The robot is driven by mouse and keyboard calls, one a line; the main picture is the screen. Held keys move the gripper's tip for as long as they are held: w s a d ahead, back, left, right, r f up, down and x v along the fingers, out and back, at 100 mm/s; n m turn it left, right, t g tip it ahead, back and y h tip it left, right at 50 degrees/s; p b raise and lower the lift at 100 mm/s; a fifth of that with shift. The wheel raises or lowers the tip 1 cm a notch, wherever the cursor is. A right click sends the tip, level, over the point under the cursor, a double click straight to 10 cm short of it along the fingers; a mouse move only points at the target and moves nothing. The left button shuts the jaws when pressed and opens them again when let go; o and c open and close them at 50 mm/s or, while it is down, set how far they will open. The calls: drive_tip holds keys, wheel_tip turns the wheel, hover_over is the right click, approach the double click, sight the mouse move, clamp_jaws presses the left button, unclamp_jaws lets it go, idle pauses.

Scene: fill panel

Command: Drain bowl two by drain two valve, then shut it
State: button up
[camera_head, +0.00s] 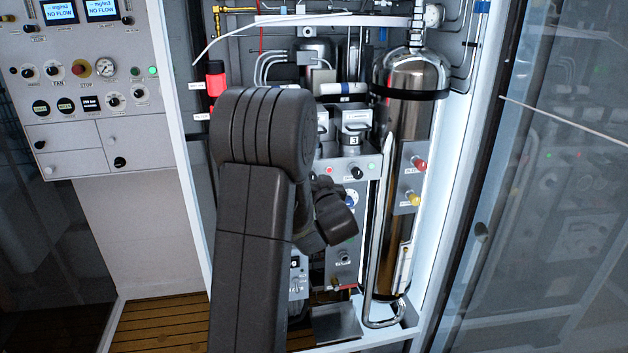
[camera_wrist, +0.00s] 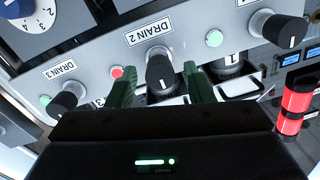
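The drain two valve is a black knob (camera_wrist: 160,70) under the label DRAIN 2 in the wrist view. Its white mark points down in the picture. A red light (camera_wrist: 116,72) sits to its left. My gripper (camera_wrist: 160,88) is open, with one green finger on each side of the knob. Gaps show between the fingers and the knob, and I cannot tell whether either touches it. Bowl two is mostly hidden behind my gripper. In the head view my arm hides the gripper and the drain two knob.
The drain 3 knob (camera_wrist: 68,97) and drain one's knob (camera_wrist: 280,28) stand on either side, with green lights nearby. Bowl 3 (camera_head: 352,140) sits above the panel. A steel cylinder (camera_head: 412,150) stands to the right, beside the open cabinet's glass door (camera_head: 560,180).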

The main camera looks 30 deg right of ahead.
drive_tip(key=c, duration=0.9)
drive_tip(key=shift+c, duration=0.2)
